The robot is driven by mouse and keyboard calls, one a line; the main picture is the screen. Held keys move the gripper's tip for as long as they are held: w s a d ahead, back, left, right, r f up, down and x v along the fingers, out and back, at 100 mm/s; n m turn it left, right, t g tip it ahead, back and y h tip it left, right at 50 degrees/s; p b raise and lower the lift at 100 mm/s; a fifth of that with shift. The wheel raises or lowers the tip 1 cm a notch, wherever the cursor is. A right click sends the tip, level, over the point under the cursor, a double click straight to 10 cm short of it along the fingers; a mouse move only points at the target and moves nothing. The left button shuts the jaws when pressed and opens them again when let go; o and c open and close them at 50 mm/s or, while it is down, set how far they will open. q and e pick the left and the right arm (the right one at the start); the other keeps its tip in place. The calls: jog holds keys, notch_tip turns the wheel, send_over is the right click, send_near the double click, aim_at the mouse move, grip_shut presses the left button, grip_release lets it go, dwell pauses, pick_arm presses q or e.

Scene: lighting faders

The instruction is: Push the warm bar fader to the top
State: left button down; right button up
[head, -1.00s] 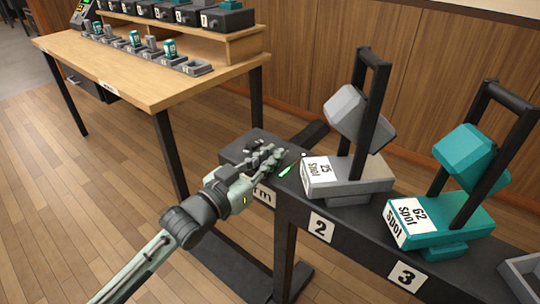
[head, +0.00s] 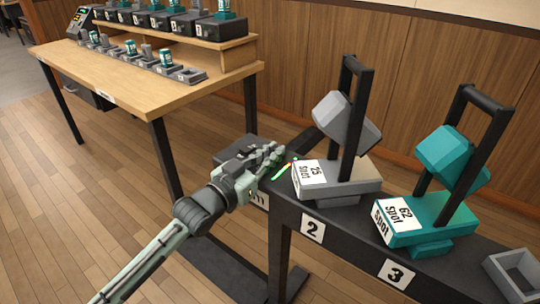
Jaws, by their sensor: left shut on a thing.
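My left gripper (head: 266,158) is at the left end of the black bench, shut on a small part that its fingers hide. I take this part to be the warm bar fader, but its knob and its height in the track cannot be made out. A dark block (head: 233,152) shows beside and behind the fingers. A small lit strip (head: 281,171), green with an orange-red end, lies just right of the fingertips. A white label (head: 259,200) on the bench front is mostly covered by my gripper. My right gripper is not in view.
Right of my gripper stand a grey lamp (head: 345,122) labelled 25 spot and a teal lamp (head: 452,160) labelled 62 spot. A grey open tray (head: 492,262) is at the far right. A wooden desk (head: 150,98) with several small holders stands behind left.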

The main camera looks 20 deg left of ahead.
pick_arm(q)
jog(key=c, duration=2)
grip_release()
jog(key=shift+r, duration=0.1)
jog(key=o, duration=0.4)
jog(key=shift+w+d, duration=0.1)
jog(key=shift+w, duration=0.05)
jog(key=v, duration=1.2)
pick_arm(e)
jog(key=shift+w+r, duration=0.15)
